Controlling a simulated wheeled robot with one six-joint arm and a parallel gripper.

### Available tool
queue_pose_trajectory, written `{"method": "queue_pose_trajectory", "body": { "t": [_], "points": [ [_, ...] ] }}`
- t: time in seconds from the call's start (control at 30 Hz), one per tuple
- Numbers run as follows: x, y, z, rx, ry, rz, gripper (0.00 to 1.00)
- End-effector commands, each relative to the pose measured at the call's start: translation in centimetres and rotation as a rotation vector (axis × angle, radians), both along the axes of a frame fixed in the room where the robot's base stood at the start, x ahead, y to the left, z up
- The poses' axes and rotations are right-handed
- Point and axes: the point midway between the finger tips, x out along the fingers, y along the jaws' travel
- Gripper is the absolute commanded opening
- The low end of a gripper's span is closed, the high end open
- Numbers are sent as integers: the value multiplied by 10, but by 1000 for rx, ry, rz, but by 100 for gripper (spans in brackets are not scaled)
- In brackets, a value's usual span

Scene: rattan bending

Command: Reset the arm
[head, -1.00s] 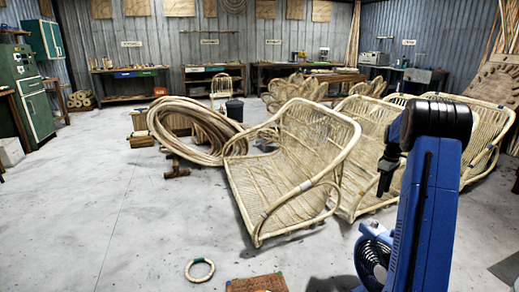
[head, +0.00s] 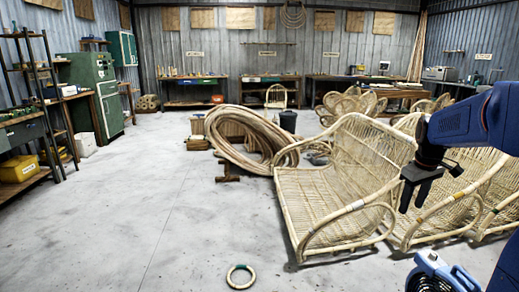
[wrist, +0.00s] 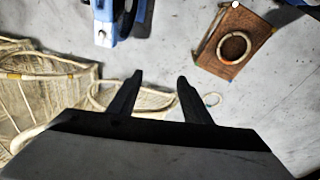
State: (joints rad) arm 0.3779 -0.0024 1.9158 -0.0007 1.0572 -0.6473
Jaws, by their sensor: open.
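My arm reaches in from the right edge of the head view. My gripper (head: 414,197) points down, open and empty, in front of the rattan chair frames. In the wrist view, its two dark fingers (wrist: 160,78) stand apart with only bare floor between their tips. A pale rattan ring (head: 240,276) lies on the floor at the bottom of the head view, well away from the gripper. In the wrist view, a brown board or box (wrist: 211,62) bears another pale ring (wrist: 234,47).
Large rattan chair frames (head: 335,190) stand close to my gripper. A big rattan coil (head: 240,140) lies behind them. A blue fan-like device (head: 440,272) is at the lower right. Shelves (head: 30,130) line the left. The floor at left and centre is clear.

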Motion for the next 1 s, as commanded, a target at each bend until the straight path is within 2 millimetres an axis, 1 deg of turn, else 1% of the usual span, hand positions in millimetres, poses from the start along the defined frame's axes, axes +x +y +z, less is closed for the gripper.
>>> {"method": "queue_pose_trajectory", "body": {
  "t": [0.03,0.2,0.33,0.47,0.6,0.77,1.0],
  "points": [
    [-12,15,6,-1,-13,-4,44],
    [-50,57,17,5,-50,-39,44],
    [-81,86,21,12,-80,-65,44],
    [-113,112,22,22,-107,-91,44],
    [-149,137,18,36,-137,-119,44],
    [-190,161,10,55,-172,-150,44],
    [-249,189,-12,93,-220,-195,44]
  ]
}}
